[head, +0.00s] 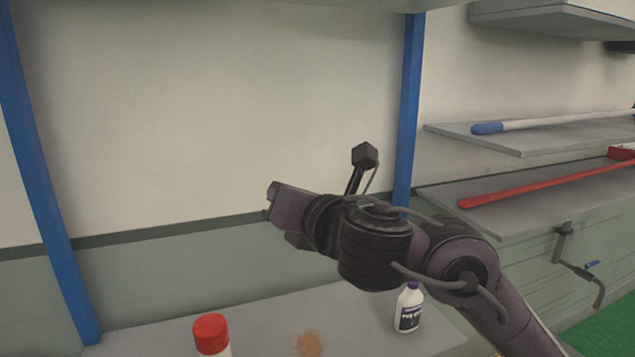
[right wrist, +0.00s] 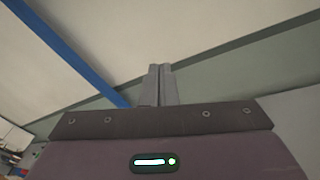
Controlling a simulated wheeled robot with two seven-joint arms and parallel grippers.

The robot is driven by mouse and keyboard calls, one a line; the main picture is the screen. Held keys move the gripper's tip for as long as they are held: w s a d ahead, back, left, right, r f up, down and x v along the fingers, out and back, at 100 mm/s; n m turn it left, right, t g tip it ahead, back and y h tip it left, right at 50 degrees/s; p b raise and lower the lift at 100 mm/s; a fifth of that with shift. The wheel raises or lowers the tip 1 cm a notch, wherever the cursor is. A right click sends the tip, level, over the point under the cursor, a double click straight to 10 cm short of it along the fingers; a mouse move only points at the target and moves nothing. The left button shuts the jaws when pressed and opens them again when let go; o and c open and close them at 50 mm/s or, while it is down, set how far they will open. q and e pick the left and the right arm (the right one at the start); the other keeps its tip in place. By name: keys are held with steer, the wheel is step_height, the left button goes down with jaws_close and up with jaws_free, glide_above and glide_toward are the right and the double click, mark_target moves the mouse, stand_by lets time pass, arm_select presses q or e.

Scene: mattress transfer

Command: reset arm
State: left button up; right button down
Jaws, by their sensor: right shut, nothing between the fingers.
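My right arm comes in from the lower right of the head view. Its gripper (head: 272,205) is raised above the grey shelf and points left. In the right wrist view the two fingers of the right gripper (right wrist: 160,85) are together, with nothing between them. Behind them are the wall and a blue post. My left gripper is in neither view.
A white bottle with a dark label (head: 409,308) and a red-capped container (head: 211,335) stand on the grey shelf (head: 265,318). Blue posts (head: 45,180) flank the bay. Right shelves hold a blue-tipped pole (head: 488,128) and a red-handled tool (head: 540,185).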

steer(key=s+d+f+m+g+h, duration=0.15)
steer(key=d+f+m, duration=0.25)
steer(key=f+m, duration=0.45)
steer(key=s+d+f+m+g+h, duration=0.1)
steer(key=s+d+f+m+h, duration=0.15)
steer(key=d+f+m, duration=0.4)
steer(key=s+d+f+m+g+h, duration=0.1)
steer(key=s+d+f+m+h, duration=0.15)
steer(key=f+m, duration=0.7)
steer(key=s+d+f+m+g+h, duration=0.2)
steer(key=s+d+f+m+g, duration=0.3)
steer(key=s+f, duration=0.4)
steer(key=s+d+f+m+g+h, duration=0.1)
steer(key=s+d+f+m+g, duration=0.2)
steer(key=s+d+f+m, duration=0.5)
step_height(320, 180, down, 30)
steer(key=s+a+n+b, duration=0.1)
steer(key=a+n, duration=0.1)
steer(key=s+d+f+g, duration=0.1)
steer(key=s+d+f, duration=0.1)
steer(key=s+f, duration=0.8)
steer(key=s+d+f+g, duration=0.1)
steer(key=s+d+f, duration=0.1)
steer(key=s+f, duration=0.9)
steer(key=shift+b, duration=0.45)
